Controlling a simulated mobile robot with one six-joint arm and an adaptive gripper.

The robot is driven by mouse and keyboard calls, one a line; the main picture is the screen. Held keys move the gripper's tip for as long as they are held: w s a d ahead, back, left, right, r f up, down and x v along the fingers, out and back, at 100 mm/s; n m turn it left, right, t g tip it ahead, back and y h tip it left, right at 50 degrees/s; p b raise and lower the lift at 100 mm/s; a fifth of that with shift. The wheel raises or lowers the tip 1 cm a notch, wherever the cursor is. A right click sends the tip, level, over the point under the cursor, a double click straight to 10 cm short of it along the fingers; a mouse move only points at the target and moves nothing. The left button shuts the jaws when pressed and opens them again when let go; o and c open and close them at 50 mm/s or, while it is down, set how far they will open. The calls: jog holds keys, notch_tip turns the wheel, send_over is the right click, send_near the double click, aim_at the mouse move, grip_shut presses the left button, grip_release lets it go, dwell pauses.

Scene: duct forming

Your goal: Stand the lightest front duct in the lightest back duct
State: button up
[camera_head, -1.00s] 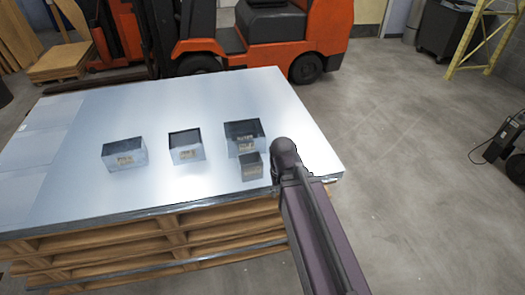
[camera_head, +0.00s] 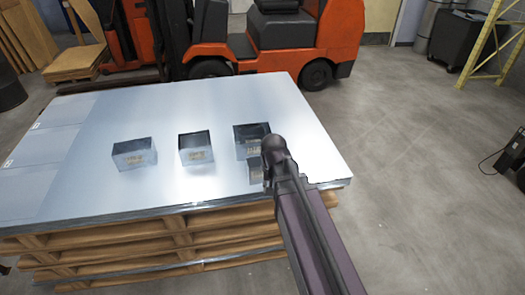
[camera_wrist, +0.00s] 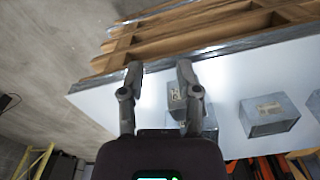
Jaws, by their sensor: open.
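A small grey duct (camera_head: 254,172) stands at the front right of the group, partly hidden by my arm. It also shows in the wrist view (camera_wrist: 174,96), beside and partly behind the right finger. Behind it stands a larger open-topped duct (camera_head: 240,143), partly covered by my arm. A middle duct (camera_head: 195,154) and a left duct (camera_head: 133,160) stand in the same back row. The ducts bear labels too small to read. My gripper (camera_wrist: 158,66) is open and empty near the small duct. Its fingers are hidden in the head view.
The ducts stand on a shiny metal sheet (camera_head: 90,190) on stacked wooden pallets (camera_head: 150,245). The sheet's front edge is close to the small duct. An orange forklift (camera_head: 335,35) stands behind. The sheet is clear left of the ducts.

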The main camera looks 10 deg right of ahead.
aim_at(258, 170)
jog(key=w+m, duration=0.4)
jog(key=w, duration=0.3)
jog(key=w+f+m+b, duration=0.1)
jog(key=w+m, duration=0.4)
jog(key=w, duration=0.3)
jog(key=w+f+m+b, duration=0.1)
jog(key=w+m, duration=0.4)
jog(key=w, duration=0.2)
jog(key=shift+w+f, duration=0.25)
jog(key=shift+w, duration=0.1)
jog(key=shift+f+b, duration=0.15)
jog(key=shift+b, duration=0.15)
notch_tip(258, 170, down, 9)
jog(key=b, duration=0.8)
jog(key=shift+b, duration=0.35)
grip_shut()
